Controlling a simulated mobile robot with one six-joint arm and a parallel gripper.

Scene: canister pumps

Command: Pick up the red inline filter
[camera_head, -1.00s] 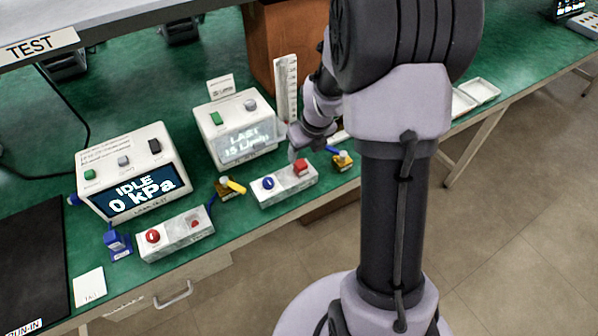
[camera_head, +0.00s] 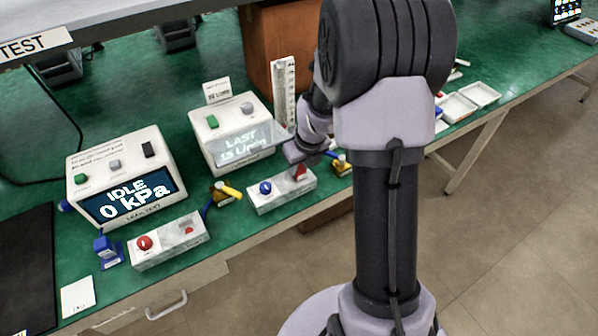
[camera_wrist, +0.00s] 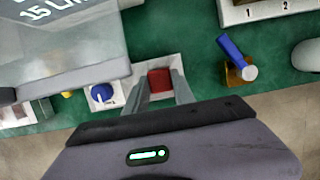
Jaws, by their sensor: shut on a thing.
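The red inline filter (camera_wrist: 159,83) shows in the wrist view as a small red block in a pale square seat. In the head view a bit of the filter (camera_head: 301,173) shows just below my jaws, at the right end of a white block (camera_head: 280,199) with a round blue knob (camera_head: 265,188). My gripper (camera_wrist: 160,80) is shut on the filter, one finger at each side. In the head view my gripper (camera_head: 299,164) hides part of it. I cannot tell whether the filter is lifted from its seat.
A second white block (camera_head: 165,252) with a red knob (camera_head: 144,243) stands to the left. The green bench's front edge is near.

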